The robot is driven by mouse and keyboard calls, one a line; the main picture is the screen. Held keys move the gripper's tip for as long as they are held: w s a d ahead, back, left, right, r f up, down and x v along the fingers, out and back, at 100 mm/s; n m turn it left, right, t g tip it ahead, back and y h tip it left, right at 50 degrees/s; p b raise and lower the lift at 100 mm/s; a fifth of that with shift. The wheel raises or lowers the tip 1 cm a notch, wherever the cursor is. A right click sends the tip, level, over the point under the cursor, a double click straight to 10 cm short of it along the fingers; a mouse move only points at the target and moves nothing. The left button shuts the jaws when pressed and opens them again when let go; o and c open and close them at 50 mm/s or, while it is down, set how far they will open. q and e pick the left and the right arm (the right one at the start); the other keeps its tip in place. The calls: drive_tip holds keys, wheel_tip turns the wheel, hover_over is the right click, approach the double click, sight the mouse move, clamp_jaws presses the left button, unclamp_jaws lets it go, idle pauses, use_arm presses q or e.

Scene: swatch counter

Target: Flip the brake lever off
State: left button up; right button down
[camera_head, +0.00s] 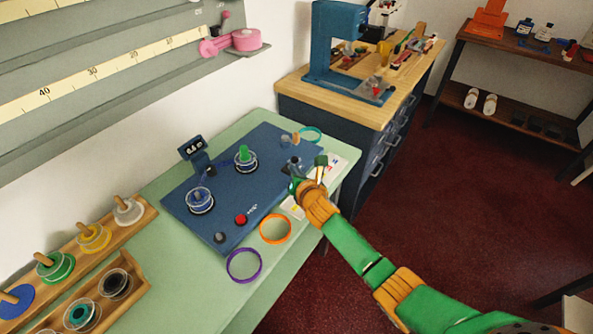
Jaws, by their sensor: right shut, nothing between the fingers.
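The blue winding panel (228,207) lies on the pale green counter. A small dark grey-blue fitting (292,164) stands at its right end and looks like the brake lever; its exact position cannot be read. My right gripper (298,184) is shut and empty, close in front of this fitting; I cannot tell whether they touch. A small green block on a thin stem (321,160) shows just right of the gripper. My left gripper is not in view.
The panel carries two spools (200,199), a display (191,147), a red button (240,219) and a dark knob (219,238). An orange ring (275,229) and a purple ring (244,265) lie in front. A spool rack (142,221) stands at left.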

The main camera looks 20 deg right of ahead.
drive_tip(key=shift+w+d+r, duration=0.1)
drive_tip(key=shift+w, duration=0.05)
drive_tip(key=shift+r+p, duration=0.25)
drive_tip(key=shift+p, duration=0.15)
drive_tip(key=shift+w+g+p, duration=0.15)
drive_tip(key=shift+g+p, duration=0.15)
drive_tip(key=shift+a, duration=0.2)
